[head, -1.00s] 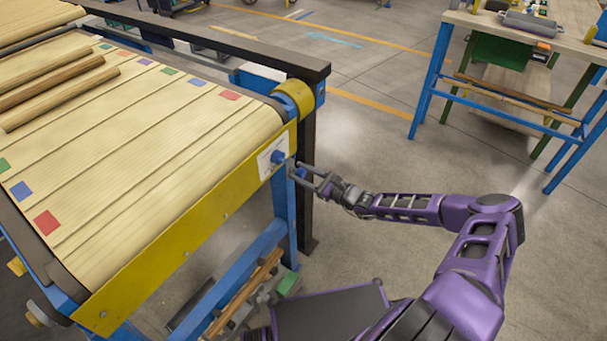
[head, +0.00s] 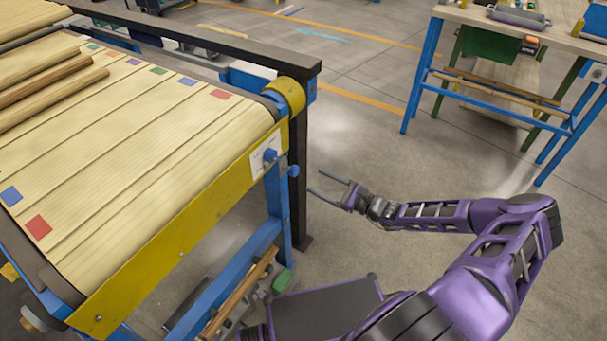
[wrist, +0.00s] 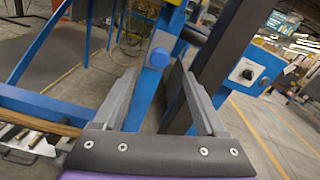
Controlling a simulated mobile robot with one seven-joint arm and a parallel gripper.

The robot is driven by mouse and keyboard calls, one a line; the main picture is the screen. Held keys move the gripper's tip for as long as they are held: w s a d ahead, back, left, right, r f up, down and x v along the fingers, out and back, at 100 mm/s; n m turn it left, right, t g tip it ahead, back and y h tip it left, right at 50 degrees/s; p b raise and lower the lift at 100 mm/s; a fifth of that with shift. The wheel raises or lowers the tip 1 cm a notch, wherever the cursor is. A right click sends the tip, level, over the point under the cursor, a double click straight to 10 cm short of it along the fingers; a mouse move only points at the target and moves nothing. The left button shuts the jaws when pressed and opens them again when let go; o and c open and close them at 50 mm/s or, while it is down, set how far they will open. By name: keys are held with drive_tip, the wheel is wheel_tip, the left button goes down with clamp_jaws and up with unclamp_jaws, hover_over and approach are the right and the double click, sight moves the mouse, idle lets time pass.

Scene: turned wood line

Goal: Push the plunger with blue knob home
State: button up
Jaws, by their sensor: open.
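A blue knob (head: 270,155) sits on a white plate on the yellow side rail. A second blue knob (head: 294,170) shows just right of it, by the top of the blue leg. In the wrist view a round blue knob (wrist: 159,57) faces me on the blue post, between the fingers in the picture. I cannot tell which knob is the plunger's, nor how deep it sits. My gripper (head: 314,181) is open and empty, right of the knobs and apart from them, its fingers pointing at the leg. It also shows in the wrist view (wrist: 158,68).
The yellow side rail (head: 190,235) edges the belt (head: 150,170), which carries round wood and coloured squares. A dark post (head: 302,150) stands behind the knobs. A control box with a dial (wrist: 247,72) shows at right in the wrist view.

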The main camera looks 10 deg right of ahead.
drive_tip(key=v, duration=0.7)
drive_tip(key=shift+s+d, duration=0.1)
